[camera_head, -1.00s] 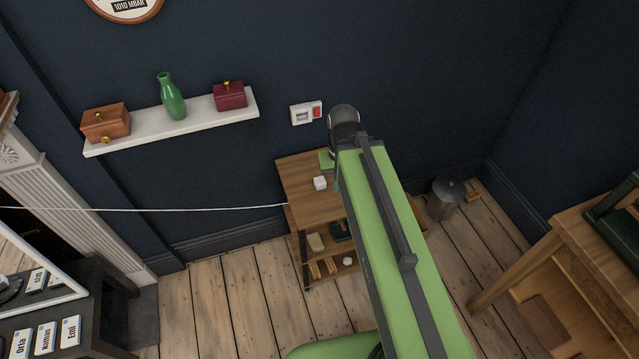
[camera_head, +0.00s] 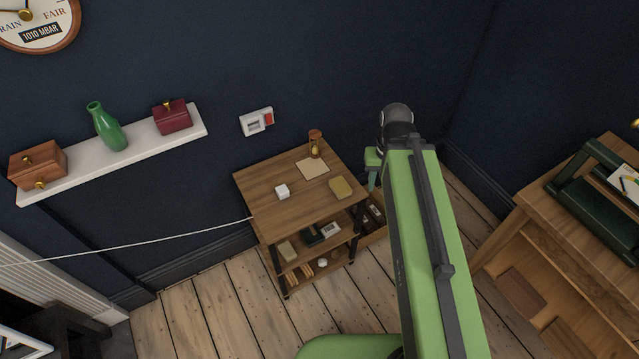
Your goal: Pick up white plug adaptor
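A small white cube-shaped object (camera_head: 282,191), which looks like the white plug adaptor, sits on the top of a wooden shelf unit (camera_head: 262,197), left of its middle. My green arm rises from the bottom of the view. My gripper (camera_head: 373,172) is at the arm's far end, to the right of the shelf unit's top and apart from the white cube. Only a small green part of it shows beside the arm. Its fingers are too small and too hidden to read as open or shut.
On the same top are an hourglass-like item (camera_head: 315,145), a paper sheet (camera_head: 312,168) and a tan book (camera_head: 341,187). Lower shelves hold several small items. A white cord (camera_head: 130,243) runs to the unit's left edge. A wooden desk (camera_head: 560,190) stands right.

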